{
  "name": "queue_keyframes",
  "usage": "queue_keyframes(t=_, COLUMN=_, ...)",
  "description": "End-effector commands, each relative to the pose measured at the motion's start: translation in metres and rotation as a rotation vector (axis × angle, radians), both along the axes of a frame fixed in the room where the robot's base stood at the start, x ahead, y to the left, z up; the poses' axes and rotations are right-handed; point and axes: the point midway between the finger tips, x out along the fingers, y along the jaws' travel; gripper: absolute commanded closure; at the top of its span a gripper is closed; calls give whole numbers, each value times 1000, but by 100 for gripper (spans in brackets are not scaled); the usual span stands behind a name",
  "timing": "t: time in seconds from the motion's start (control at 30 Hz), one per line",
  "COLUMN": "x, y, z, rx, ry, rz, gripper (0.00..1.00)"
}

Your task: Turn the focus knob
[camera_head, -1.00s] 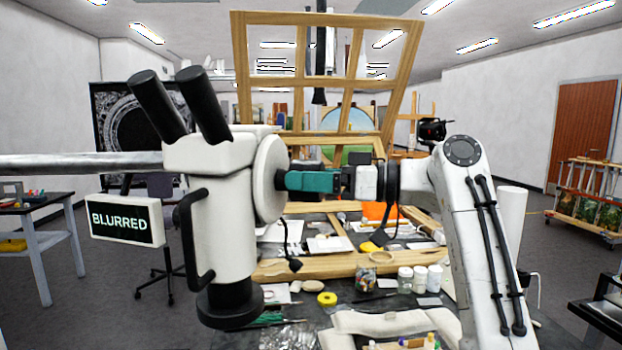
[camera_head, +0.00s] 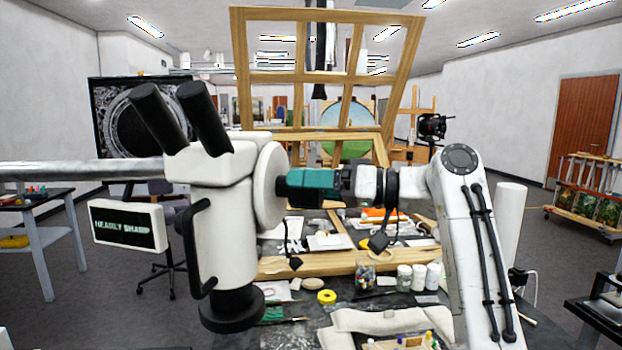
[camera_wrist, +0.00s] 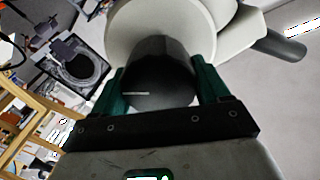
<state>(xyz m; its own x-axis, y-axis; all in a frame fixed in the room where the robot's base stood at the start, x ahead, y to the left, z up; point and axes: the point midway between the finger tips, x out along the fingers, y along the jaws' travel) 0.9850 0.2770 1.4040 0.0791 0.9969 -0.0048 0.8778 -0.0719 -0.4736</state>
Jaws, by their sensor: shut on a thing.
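A white microscope (camera_head: 222,210) with two black eyepieces hangs on a horizontal metal arm (camera_head: 80,170). Its round white side housing (camera_head: 268,188) faces my gripper. The black focus knob (camera_wrist: 158,75) sticks out of this housing in the wrist view, with a short white mark on its end. My gripper (camera_head: 292,186), with green fingers, is shut on the knob from the right; in the wrist view the fingers (camera_wrist: 158,92) lie on both sides of it. In the head view the knob is mostly hidden by the fingers. A sign (camera_head: 127,227) left of the microscope reads "NEARLY SHARP".
A dark worktable (camera_head: 300,335) below holds jars (camera_head: 405,277), a yellow tape roll (camera_head: 326,296) and papers. A wooden lattice frame (camera_head: 325,75) stands behind. A monitor (camera_head: 140,118) shows a round ornament behind the eyepieces. A black cable hangs by the housing.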

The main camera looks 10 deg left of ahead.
Motion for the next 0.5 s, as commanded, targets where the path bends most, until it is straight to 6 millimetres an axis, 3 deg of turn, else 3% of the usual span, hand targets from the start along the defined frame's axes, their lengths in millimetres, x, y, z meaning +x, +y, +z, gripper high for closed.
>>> queue_keyframes(t=0.5, x=1, y=-1, z=1, rx=11, ry=136, rz=-3, gripper=56)
